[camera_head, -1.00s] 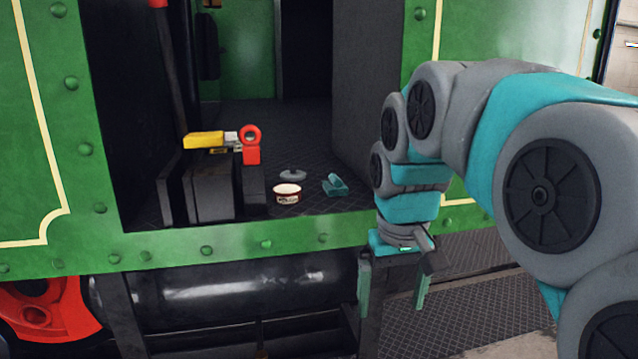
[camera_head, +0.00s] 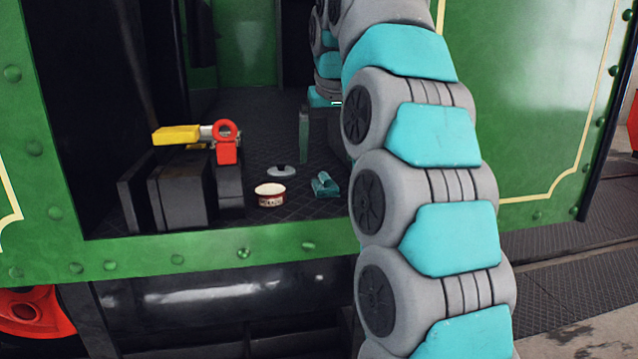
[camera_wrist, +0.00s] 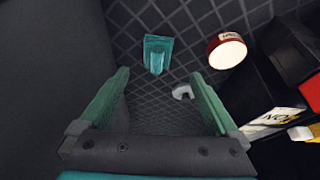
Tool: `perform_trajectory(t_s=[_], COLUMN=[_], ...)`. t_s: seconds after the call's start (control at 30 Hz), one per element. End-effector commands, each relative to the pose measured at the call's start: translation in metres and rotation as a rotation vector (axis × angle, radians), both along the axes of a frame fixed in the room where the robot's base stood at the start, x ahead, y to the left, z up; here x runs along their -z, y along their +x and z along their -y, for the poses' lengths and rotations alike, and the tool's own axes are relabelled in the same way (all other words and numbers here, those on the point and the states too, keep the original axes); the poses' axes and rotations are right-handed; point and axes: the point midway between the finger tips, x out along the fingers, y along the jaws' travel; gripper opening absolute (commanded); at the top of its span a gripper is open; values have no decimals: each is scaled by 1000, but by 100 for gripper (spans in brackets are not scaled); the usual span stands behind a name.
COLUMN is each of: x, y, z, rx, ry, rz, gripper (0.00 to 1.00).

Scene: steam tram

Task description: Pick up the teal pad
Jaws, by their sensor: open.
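The teal pad (camera_head: 325,185) is a small block with a raised part on top, lying on the dark patterned cab floor near its front edge. In the wrist view the pad (camera_wrist: 157,53) is beyond the fingertips, roughly centred between them and apart from both. In the head view one finger of my gripper (camera_head: 304,136) hangs down behind the pad, inside the cab; the other finger is not clear there.
Further left are a dark box (camera_head: 181,195), a yellow piece (camera_head: 176,136) and a red ring-topped piece (camera_head: 226,142). A dark wall (camera_wrist: 50,90) is close on the wrist view's left.

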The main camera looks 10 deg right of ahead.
Motion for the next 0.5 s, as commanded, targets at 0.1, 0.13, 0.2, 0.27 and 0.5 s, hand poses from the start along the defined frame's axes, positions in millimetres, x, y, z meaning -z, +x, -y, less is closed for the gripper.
perform_trajectory(t_s=[0.1, 0.13, 0.2, 0.27, 0.5], x=[0, 0, 1, 1, 5], y=[1, 1, 1, 2, 4], z=[-1, -2, -2, -2, -1], rx=[-2, -4, -5, -5, -6], ry=[0, 1, 1, 2, 3], rz=[4, 5, 8, 10, 15], gripper=[98, 98, 98, 98, 98])
